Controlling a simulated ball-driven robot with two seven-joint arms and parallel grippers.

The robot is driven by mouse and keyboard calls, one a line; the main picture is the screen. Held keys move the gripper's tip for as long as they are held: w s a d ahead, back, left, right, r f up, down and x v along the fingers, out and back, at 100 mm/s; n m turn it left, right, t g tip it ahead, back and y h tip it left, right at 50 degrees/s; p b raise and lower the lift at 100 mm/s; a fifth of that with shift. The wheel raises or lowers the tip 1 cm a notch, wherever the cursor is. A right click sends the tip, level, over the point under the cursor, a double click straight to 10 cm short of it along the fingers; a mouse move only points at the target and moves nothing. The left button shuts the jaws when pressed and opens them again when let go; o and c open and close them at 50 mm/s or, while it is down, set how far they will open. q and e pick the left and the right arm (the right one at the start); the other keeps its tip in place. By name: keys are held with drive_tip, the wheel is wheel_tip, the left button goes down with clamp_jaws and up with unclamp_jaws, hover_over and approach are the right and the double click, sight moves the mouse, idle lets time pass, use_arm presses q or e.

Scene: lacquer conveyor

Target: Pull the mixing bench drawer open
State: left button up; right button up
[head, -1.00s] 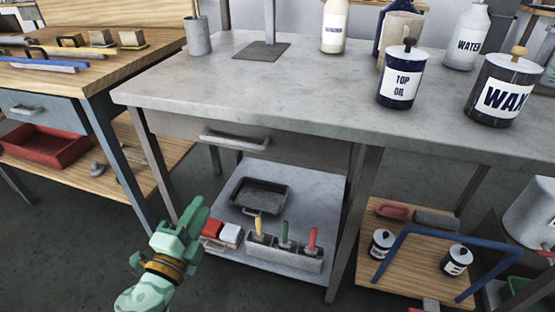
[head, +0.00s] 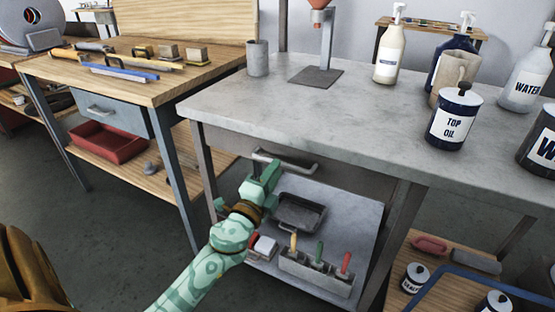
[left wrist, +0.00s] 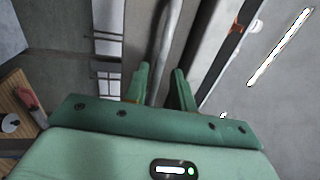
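The mixing bench drawer (head: 345,182) is a grey front under the stone-grey benchtop. It looks shut, flush with the bench frame. Its pale metal bar handle (head: 296,167) is partly hidden by my left gripper (head: 263,173). In the left wrist view, the handle bar (left wrist: 164,45) runs between the two green fingers of the left gripper (left wrist: 161,85). The fingers stand apart, with a gap beside the bar, so the gripper looks open around the handle. My right gripper is in neither view.
Below the drawer, a shelf holds a black tray (head: 300,214) and a grey holder (head: 315,274) with coloured-handled tools. A Top Oil can (head: 453,128) and bottles stand on the benchtop. A wooden bench (head: 155,88) stands left. Dark floor lies between the benches.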

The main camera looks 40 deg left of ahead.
use_arm(q)
drive_tip(key=shift+x, duration=1.95)
clamp_jaws()
